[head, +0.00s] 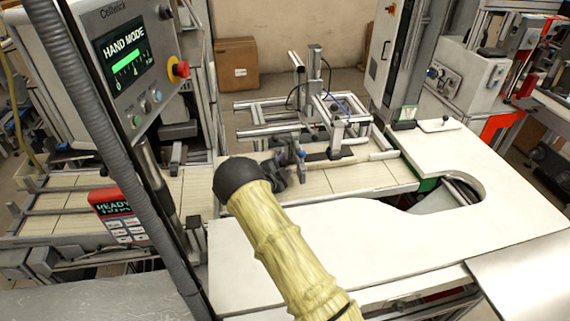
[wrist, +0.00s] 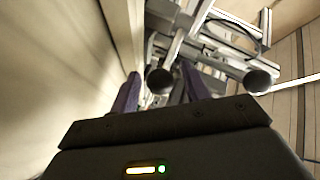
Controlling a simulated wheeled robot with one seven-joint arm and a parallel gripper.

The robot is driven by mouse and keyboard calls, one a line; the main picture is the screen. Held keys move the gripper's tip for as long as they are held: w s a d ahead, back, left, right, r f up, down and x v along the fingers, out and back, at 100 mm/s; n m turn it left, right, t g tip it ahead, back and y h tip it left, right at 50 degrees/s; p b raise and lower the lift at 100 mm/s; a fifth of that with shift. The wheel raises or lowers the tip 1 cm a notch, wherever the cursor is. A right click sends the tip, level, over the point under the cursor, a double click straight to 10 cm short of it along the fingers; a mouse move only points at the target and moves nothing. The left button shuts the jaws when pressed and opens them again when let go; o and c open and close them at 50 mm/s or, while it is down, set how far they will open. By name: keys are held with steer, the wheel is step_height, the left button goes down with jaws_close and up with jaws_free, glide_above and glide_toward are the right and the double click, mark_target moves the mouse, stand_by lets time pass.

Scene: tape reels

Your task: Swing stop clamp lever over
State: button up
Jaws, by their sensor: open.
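My gripper (head: 298,158) is at the near side of an aluminium frame (head: 315,105) on the pale-topped bench, partly hidden by my own wrist in the head view. In the wrist view my gripper (wrist: 160,88) has its two dark purple fingers apart. Round tube ends (wrist: 158,80) and a dark narrow part show between and beyond the fingers. I cannot tell whether the fingers touch any of it. The stop clamp lever cannot be picked out for certain among the frame parts.
A control panel (head: 128,65) reading HAND MODE, with a red stop knob (head: 180,69), stands at the left. A red-topped keypad (head: 115,205) is below it. A white curved worktop (head: 330,235) lies at the front right, mostly clear. A cardboard box (head: 237,63) is behind.

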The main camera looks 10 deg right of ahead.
steer(key=shift+w+a+f, duration=0.1)
steer(key=shift+a, duration=0.2)
steer(key=shift+d, duration=0.15)
steer(key=shift+c, duration=0.6)
jaws_close()
steer(key=shift+d, duration=0.1)
